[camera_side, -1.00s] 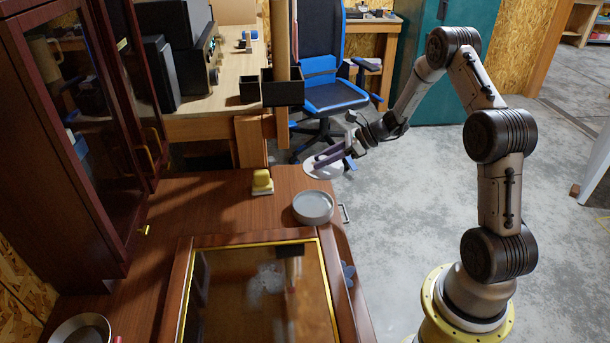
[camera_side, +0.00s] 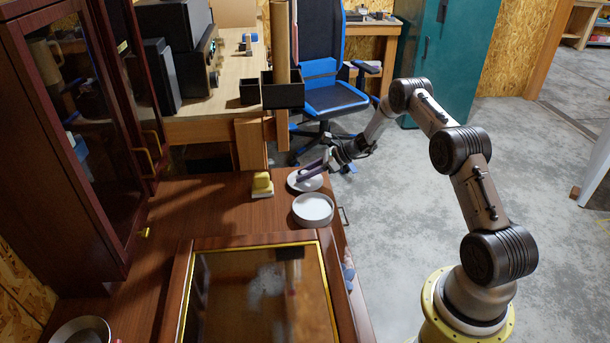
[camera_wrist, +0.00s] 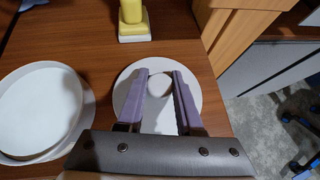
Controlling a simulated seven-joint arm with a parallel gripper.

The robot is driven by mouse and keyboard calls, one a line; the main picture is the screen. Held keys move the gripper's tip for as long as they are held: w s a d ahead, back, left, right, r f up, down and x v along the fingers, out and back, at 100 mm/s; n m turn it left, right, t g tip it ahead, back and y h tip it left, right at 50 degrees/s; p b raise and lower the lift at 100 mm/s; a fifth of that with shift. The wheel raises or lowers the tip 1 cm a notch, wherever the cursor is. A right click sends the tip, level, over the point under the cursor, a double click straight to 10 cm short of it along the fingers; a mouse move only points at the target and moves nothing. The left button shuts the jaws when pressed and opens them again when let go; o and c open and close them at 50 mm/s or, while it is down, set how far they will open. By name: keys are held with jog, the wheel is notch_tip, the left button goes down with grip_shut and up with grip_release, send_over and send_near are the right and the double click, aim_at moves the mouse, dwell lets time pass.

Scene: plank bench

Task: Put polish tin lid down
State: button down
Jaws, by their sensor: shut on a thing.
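The polish tin lid (camera_side: 297,183) is a pale round disc with a small round knob. My gripper (camera_side: 308,176) is shut on the lid's knob, seen between the purple fingers (camera_wrist: 158,82) in the wrist view. The lid's pale rim (camera_wrist: 194,90) shows around the fingers there. The lid is level, at or just above the far right corner of the bench top; I cannot tell if it touches. The open polish tin (camera_side: 313,208), a shallow round dish with a white inside, stands just nearer the side camera. It also shows at left in the wrist view (camera_wrist: 40,112).
A yellow block-like thing on a pale base (camera_side: 262,184) stands left of the lid; it is also in the wrist view (camera_wrist: 133,18). A glass-topped frame (camera_side: 180,290) lies in front of the tin. The bench's right edge is close to the lid.

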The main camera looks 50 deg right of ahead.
jog(key=shift+f, duration=0.25)
jog(key=shift+f, duration=0.1)
jog(key=c, duration=0.6)
grip_release()
jog(key=shift+o, duration=0.2)
